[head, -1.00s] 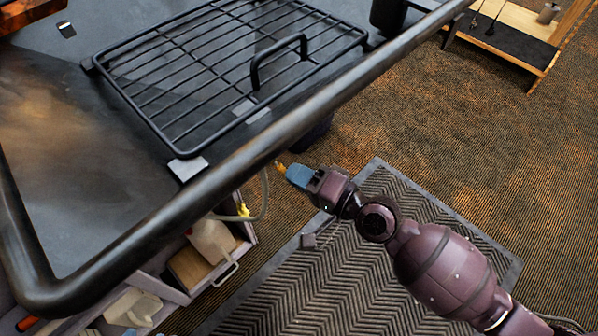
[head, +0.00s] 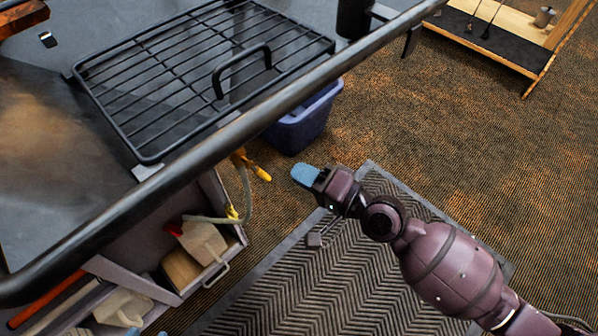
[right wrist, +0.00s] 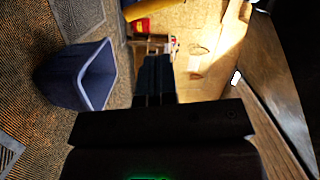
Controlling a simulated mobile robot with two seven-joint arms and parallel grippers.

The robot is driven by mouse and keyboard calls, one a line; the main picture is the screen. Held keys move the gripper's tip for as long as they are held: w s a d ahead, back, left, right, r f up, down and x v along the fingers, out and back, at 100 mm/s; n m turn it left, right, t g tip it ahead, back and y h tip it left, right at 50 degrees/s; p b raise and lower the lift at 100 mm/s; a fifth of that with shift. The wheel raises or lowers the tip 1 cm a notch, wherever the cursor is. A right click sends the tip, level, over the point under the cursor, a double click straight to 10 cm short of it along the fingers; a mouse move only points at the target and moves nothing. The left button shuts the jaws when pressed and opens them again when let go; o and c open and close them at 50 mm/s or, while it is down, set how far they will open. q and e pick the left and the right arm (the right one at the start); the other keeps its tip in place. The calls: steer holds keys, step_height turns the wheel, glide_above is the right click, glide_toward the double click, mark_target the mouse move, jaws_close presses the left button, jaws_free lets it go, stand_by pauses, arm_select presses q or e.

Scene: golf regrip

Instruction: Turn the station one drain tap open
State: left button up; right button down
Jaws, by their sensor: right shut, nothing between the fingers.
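The drain tap's yellow lever (head: 262,173) sticks out from below the dark bench rail, pointing down and right in the head view. Its body is partly hidden by the rail. A pale hose (head: 247,200) hangs below it. My right gripper (head: 304,175) has blue fingertips, is shut and empty, and is just right of the lever with a small gap in the picture. In the right wrist view the dark fingers (right wrist: 154,75) are together; I cannot make out the tap there for certain.
A wire rack (head: 200,75) with a handle lies on the bench top. A blue bin (head: 303,118) stands on the carpet beyond the tap; it also shows in the right wrist view (right wrist: 72,80). A patterned mat (head: 330,275) lies below my arm.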

mark_target(260, 173)
steer(key=s+d+r+n+p, duration=0.1)
steer(key=s+d+r+p, duration=0.1)
steer(key=s+d, duration=0.4)
arm_select(q)
steer(key=shift+s+a+r+n+p, duration=0.15)
steer(key=shift+s+a+n+p, duration=0.2)
steer(key=shift+s+a, duration=0.2)
arm_select(e)
steer(key=s+f+x, duration=0.1)
steer(key=f+x, duration=0.1)
steer(key=x, duration=1)
steer(key=shift+w+a+f, duration=0.15)
steer(key=shift+a, duration=0.4)
